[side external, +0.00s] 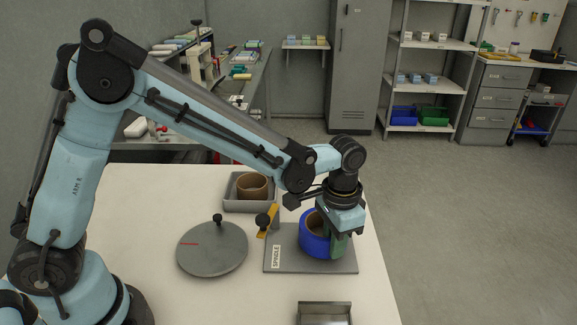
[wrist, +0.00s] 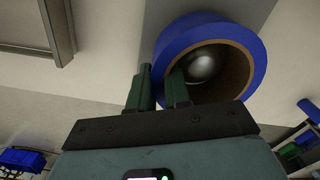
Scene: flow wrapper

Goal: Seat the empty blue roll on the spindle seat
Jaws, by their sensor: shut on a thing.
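The blue roll (side external: 305,238) is a thick blue ring with a brown core, over the grey plate (side external: 300,268) labelled SPINDLE. My gripper (side external: 338,246) points down at the roll's right side, its green fingers closed on the roll's wall. In the wrist view, the blue roll (wrist: 205,28) is at upper right, and my gripper (wrist: 160,86) has one finger outside the wall and one inside the core. A rounded shiny metal end (wrist: 203,66) shows within the core. I cannot tell whether the roll rests on the plate; the spindle is hidden in the side view.
A yellow lever with a black knob (side external: 268,221) stands at the plate's left. Further left lies a round grey disc (side external: 211,252) with a black knob. Behind is a grey tray (side external: 233,207) holding a brown core (side external: 252,187). A metal tray (side external: 325,312) sits in front.

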